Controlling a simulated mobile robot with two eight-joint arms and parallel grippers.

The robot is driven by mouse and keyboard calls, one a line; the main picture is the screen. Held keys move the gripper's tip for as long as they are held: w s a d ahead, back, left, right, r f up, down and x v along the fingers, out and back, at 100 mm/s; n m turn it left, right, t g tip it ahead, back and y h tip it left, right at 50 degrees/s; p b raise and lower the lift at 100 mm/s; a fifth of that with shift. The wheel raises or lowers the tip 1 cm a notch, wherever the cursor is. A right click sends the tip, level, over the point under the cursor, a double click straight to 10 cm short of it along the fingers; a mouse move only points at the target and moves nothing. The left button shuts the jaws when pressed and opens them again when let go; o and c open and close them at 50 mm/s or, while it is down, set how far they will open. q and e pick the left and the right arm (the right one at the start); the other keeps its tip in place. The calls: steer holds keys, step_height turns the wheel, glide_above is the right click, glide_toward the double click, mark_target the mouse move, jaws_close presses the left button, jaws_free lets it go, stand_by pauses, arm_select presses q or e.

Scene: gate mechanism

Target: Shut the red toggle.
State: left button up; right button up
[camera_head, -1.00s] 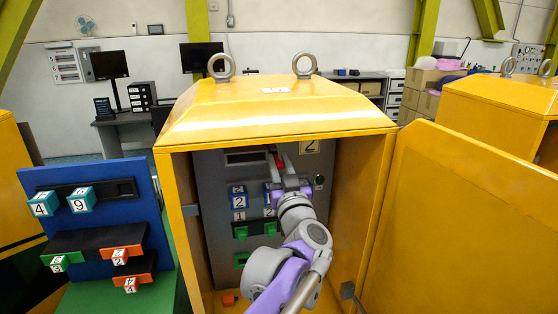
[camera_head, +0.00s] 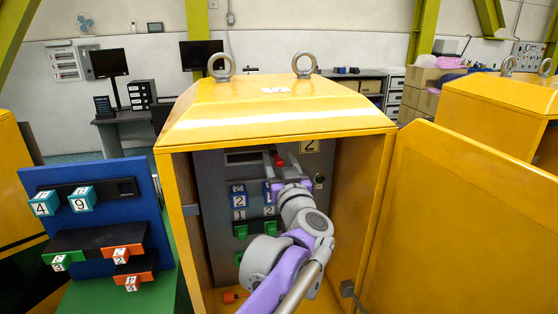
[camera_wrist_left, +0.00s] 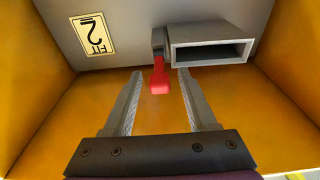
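The red toggle (camera_head: 279,161) is on the grey panel inside the yellow cabinet, near the top. In the left wrist view the red toggle (camera_wrist_left: 159,78) sticks out from a small grey mount, beside a grey rectangular frame. My left gripper (camera_head: 280,158) is inside the cabinet in front of the panel. In the left wrist view its two fingers (camera_wrist_left: 160,74) are apart, one on each side of the toggle, with visible gaps. The gripper is open and holds nothing. My right gripper is not in view.
The yellow cabinet (camera_head: 275,115) encloses the arm on both sides, with its door (camera_head: 460,220) open to the right. Numbered blocks and green parts (camera_head: 241,231) sit lower on the panel. A red-orange piece (camera_head: 230,297) lies on the cabinet floor. A blue board (camera_head: 95,215) stands left.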

arm_select(q)
steer(key=b+v, duration=0.1)
steer(key=v, duration=1)
steer(key=shift+b, duration=0.35)
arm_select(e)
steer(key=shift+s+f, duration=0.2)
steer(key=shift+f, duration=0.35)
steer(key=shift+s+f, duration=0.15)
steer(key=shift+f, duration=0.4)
